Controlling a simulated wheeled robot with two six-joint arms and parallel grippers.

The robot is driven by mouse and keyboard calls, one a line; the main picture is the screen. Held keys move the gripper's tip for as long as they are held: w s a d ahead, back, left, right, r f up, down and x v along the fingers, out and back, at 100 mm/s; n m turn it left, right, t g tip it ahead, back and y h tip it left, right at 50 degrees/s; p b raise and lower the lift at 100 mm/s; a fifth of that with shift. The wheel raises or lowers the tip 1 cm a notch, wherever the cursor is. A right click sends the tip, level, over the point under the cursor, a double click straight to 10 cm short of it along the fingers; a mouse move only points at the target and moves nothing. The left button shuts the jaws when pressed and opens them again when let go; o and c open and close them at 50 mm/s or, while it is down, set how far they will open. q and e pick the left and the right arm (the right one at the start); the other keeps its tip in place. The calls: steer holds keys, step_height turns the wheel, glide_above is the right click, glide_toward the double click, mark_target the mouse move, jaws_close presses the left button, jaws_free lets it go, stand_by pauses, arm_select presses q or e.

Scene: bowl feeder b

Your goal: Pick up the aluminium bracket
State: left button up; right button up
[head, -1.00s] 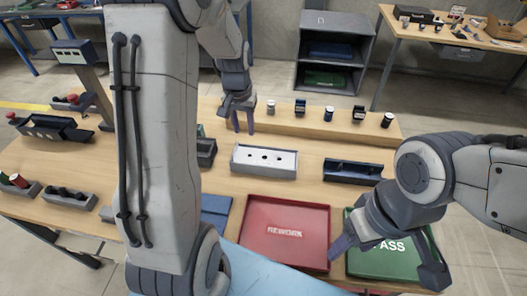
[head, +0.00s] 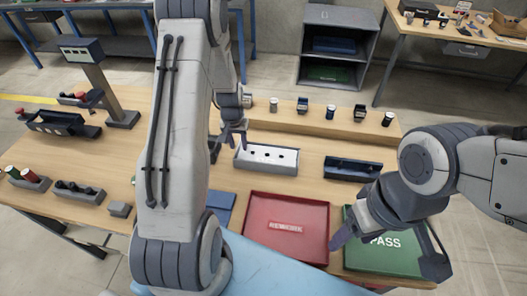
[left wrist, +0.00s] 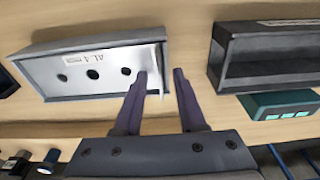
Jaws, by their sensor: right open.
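The aluminium bracket (head: 267,154) is a pale flat plate with dark holes. It lies in a grey open tray (head: 266,170) at mid table; in the left wrist view the bracket (left wrist: 92,72) shows small lettering and a raised edge at its right end. My left gripper (head: 234,144) is low at the tray's left end in the head view. In the left wrist view its fingers (left wrist: 161,75) are apart, one on each side of the bracket's right end, with visible gaps. My right gripper (head: 388,250) is open and empty over the green PASS tray.
A red REWORK tray (head: 287,198) and the green PASS tray (head: 365,263) lie at the front. A dark blue bin (head: 352,171) stands right of the bracket's tray. Small parts line a raised ledge (head: 310,122) behind. A dark bin (left wrist: 265,57) is close beside my left gripper.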

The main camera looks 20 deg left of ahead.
arm_select(q)
steer(key=shift+f, duration=0.2)
jaws_close()
steer(key=shift+w, duration=0.1)
stand_by(1.2)
